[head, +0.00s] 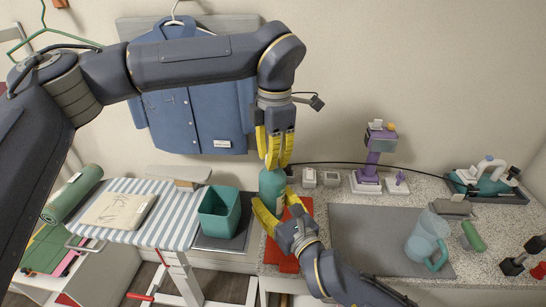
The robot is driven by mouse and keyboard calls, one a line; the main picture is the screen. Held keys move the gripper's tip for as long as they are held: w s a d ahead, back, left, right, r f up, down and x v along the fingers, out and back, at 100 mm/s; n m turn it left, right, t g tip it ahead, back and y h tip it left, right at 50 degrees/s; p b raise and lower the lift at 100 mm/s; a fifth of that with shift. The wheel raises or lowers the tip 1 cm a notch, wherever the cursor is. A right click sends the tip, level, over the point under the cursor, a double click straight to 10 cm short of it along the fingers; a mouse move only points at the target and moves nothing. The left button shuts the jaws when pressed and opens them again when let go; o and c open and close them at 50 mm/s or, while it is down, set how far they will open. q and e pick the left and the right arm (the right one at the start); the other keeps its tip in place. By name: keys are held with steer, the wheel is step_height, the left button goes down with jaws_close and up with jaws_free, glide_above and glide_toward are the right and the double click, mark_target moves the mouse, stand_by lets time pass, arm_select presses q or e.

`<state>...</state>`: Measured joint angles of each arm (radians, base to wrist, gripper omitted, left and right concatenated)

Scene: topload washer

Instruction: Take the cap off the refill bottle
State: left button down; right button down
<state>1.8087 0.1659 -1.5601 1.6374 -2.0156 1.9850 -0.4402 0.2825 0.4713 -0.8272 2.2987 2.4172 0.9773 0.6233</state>
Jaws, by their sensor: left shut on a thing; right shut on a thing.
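The teal refill bottle (272,184) stands upright over the red mat, in the middle of the head view. My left gripper (273,162) comes from above, pointing down, with its yellow fingers shut at the bottle's top. The cap is hidden between those fingers, so I cannot tell whether it is still seated on the neck. My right gripper (272,198) reaches from the lower right, with its yellow fingers shut around the sides of the bottle's lower body.
A red mat (284,262) lies under the bottle. A teal bin (219,212) stands to its left, beside a striped ironing board (171,228). To the right are a grey mat (375,237), a clear blue pitcher (426,239) and a purple device (375,157). A cable runs behind.

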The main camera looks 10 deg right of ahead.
arm_select(q)
steer(key=n, duration=0.7)
steer(key=shift+n, duration=0.3)
steer(key=n, duration=0.7)
steer(key=shift+s+n, duration=0.1)
steer(key=shift+n, duration=0.2)
steer(key=n, duration=0.7)
steer(key=shift+n, duration=0.3)
steer(key=n, duration=0.4)
steer(key=shift+d+r, duration=0.1)
steer(key=n, duration=0.3)
steer(key=shift+n, duration=0.3)
steer(key=c, duration=1.5)
jaws_free()
